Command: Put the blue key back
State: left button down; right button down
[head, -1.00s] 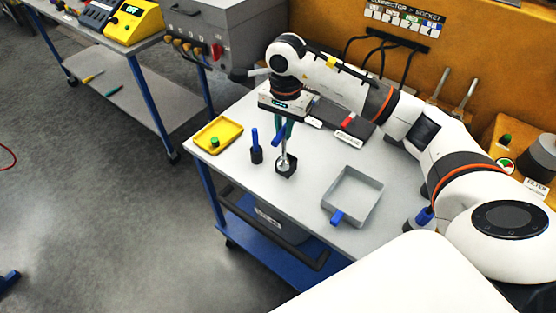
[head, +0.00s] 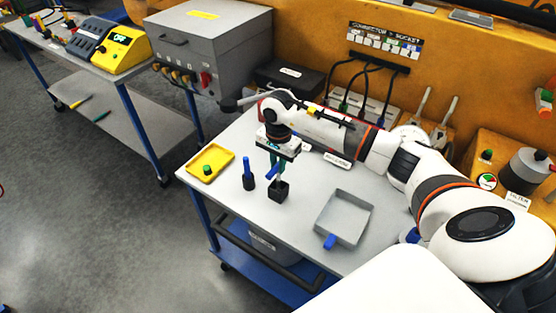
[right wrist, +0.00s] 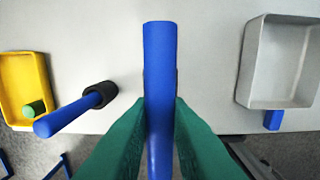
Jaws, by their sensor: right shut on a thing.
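My right gripper (head: 275,164) has green fingers and is shut on the blue key (head: 271,173), just above a black square block (head: 279,192) with an open top. In the right wrist view the blue key (right wrist: 160,65) runs straight up the picture from between the fingers (right wrist: 160,120). I cannot tell whether any part of it is inside the block. A second blue rod stands in a black round holder (head: 249,183) left of the block; the right wrist view shows this rod (right wrist: 72,113) too. My left gripper is not in view.
A yellow tray (head: 226,158) with a green piece (head: 207,170) is at the table's left. A grey tray (head: 366,203) with a blue tab (head: 330,242) is at the right. A grey box (head: 215,50) and orange panel (head: 465,75) stand behind.

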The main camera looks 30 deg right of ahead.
jog(key=shift+f+b, duration=0.2)
jog(key=shift+b, duration=0.1)
jog(key=c, duration=1.4)
grip_release()
jog(key=shift+o, duration=0.2)
jog(key=shift+r, duration=0.1)
jog(key=shift+r+p, duration=0.15)
jog(key=shift+p, duration=0.2)
notch_tip(320, 180, up, 12)
jog(key=b, duration=0.4)
jog(key=shift+b, duration=0.4)
